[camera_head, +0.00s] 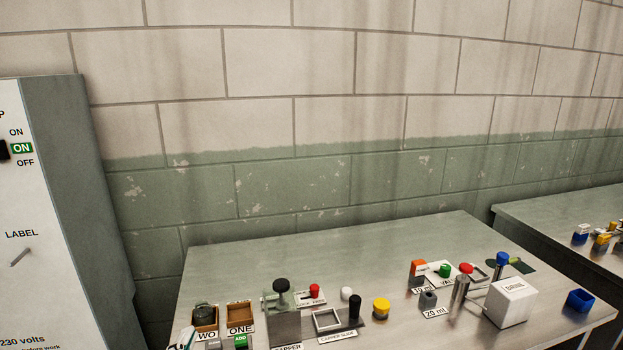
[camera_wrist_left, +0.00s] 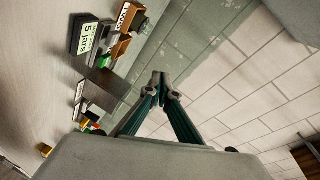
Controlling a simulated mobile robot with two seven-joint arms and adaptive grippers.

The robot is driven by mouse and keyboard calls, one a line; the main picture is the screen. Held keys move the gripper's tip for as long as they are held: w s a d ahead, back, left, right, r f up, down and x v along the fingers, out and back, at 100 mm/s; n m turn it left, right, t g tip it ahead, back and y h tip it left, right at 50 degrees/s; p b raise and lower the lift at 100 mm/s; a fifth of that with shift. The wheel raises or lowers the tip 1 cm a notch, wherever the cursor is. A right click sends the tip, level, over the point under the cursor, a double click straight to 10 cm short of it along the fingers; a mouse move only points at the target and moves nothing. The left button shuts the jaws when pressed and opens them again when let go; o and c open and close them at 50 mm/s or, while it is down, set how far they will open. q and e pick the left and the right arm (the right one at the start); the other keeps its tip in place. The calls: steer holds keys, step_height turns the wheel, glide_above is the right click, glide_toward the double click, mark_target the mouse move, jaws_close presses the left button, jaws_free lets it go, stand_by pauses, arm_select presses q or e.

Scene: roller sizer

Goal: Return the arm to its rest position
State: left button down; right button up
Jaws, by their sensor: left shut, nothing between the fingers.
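My left gripper (camera_head: 184,340) shows only in part at the bottom edge of the head view, just left of the small wooden trays. In the left wrist view its two dark green fingers (camera_wrist_left: 161,80) meet at their tips with nothing between them. They are clear of the bench things, and the pale wall lies behind them. The rest of my left arm is out of the head view. My right gripper is in neither view.
The grey metal bench (camera_head: 400,258) carries wooden trays (camera_head: 239,315), a capper (camera_head: 284,325), a yellow knob (camera_head: 381,308), a white box (camera_head: 511,301) and a blue bin (camera_head: 580,300). A grey cabinet (camera_head: 75,180) stands at left. A second bench (camera_head: 560,212) stands at right.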

arm_select(q)
steer(key=s+a+f+n+g+y, duration=0.25)
steer(key=s+a+f+g, duration=0.25)
steer(key=s+a+f, duration=0.3)
steer(key=s+a+f+n+g+y, duration=0.1)
steer(key=s+a+f+n+g, duration=0.3)
steer(key=s+f, duration=0.65)
steer(key=w+d+f+n+t+h, duration=0.1)
steer(key=d+f+t+h, duration=0.2)
steer(key=d+f+h, duration=0.4)
steer(key=d+f, duration=0.6)
steer(key=d, duration=0.2)
steer(key=shift+w+n, duration=0.3)
steer(key=shift+n, duration=0.05)
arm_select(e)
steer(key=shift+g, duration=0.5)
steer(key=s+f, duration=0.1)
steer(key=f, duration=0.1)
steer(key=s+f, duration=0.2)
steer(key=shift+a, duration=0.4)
